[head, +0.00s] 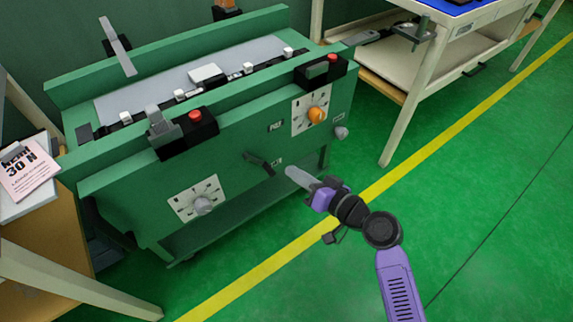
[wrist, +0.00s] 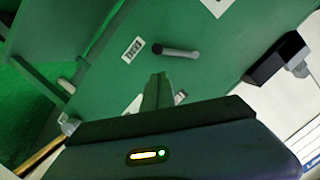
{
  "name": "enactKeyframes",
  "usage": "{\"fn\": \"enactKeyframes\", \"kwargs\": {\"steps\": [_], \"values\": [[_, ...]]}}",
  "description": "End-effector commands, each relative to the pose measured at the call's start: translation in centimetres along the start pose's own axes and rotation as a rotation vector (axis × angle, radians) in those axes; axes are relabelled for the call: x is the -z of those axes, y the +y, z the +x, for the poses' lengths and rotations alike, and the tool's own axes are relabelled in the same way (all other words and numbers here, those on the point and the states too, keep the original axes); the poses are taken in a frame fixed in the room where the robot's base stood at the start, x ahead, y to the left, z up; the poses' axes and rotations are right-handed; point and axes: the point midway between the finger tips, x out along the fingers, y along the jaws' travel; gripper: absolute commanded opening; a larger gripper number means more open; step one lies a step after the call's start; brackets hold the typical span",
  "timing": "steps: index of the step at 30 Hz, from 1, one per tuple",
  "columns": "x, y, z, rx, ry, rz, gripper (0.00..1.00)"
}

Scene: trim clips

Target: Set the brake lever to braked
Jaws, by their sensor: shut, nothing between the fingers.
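The brake lever (head: 261,163) is a short dark bar on the front face of the green machine, slanting down to the right in the head view. One small label (head: 275,125) is above it and another (head: 277,161) is beside its right end; I cannot read them. In the wrist view the lever (wrist: 178,51) lies nearly level, beside one label (wrist: 132,49). My gripper (head: 290,172) is shut and empty, just right of the lever in the head view. Its fingertips (wrist: 157,78) show below the lever, apart from it, and partly cover the other label.
The machine's front also has a grey knob (head: 203,205), an orange knob (head: 317,115) and black boxes with red buttons (head: 195,115). A workbench (head: 395,120) stands at the right, and a wooden table (head: 50,225) at the left. The green floor (head: 480,200) at the right is clear.

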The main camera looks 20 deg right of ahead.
Motion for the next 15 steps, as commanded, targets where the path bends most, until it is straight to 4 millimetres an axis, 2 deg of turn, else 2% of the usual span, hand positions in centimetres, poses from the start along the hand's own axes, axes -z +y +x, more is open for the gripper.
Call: {"fn": "enactKeyframes", "kwargs": {"steps": [3, 6, 15], "values": [[0.0, 0.0, -1.7, -0.002, 0.0, 0.001, 0.0], [0.1, 0.0, -2.5, -0.001, 0.0, 0.0, 0.0], [0.0, 0.0, -2.8, 0.0, -0.001, 0.0, 0.0]]}}
